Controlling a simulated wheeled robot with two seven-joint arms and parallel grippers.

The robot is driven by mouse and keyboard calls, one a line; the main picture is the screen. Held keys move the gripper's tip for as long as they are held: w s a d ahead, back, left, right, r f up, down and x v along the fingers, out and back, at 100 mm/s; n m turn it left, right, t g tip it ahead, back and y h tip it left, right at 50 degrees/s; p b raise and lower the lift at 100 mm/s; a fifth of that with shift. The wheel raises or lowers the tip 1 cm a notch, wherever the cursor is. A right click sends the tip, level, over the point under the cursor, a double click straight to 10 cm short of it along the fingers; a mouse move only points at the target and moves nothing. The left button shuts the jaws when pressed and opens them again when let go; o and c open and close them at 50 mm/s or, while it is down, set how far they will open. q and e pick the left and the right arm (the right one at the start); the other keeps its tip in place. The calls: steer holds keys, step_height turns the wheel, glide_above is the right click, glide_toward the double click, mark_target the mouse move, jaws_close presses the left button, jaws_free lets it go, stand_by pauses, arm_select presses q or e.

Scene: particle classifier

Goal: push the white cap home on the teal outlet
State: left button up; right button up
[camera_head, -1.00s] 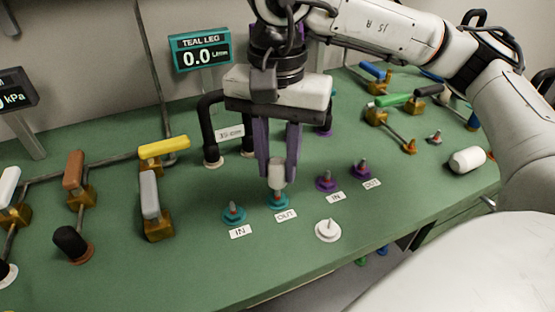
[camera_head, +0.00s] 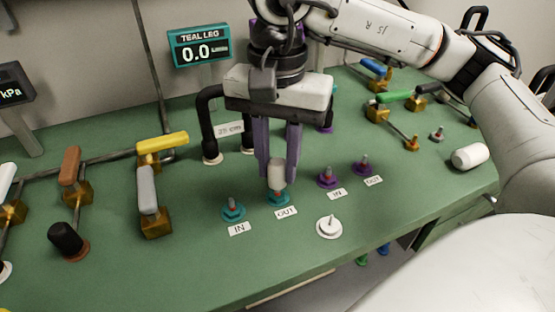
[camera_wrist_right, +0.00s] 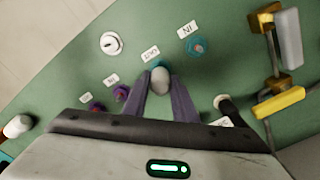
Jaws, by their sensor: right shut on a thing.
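The white cap (camera_head: 277,174) is upright between the purple fingers of my right gripper (camera_head: 277,170), which is shut on it. It sits directly over the teal outlet (camera_head: 278,199) behind the OUT label, and only the teal base shows below the cap. I cannot tell how far down it is seated. In the right wrist view the cap (camera_wrist_right: 159,80) is between the fingertips, with some teal (camera_wrist_right: 153,66) behind it. My left gripper is not in view.
The teal inlet (camera_head: 233,210) stands just left. Two purple fittings (camera_head: 328,178) stand to the right, and a white fitting (camera_head: 328,226) is nearer the front edge. Black pipework (camera_head: 208,125) is behind. Another white cap (camera_head: 468,156) lies at the far right. The teal display (camera_head: 200,50) reads 0.0.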

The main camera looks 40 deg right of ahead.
steer(key=shift+f, duration=0.3)
steer(key=shift+f+b, duration=1.05)
steer(key=shift+b, duration=0.15)
steer(key=shift+f, duration=0.1)
steer(key=o, duration=1.1)
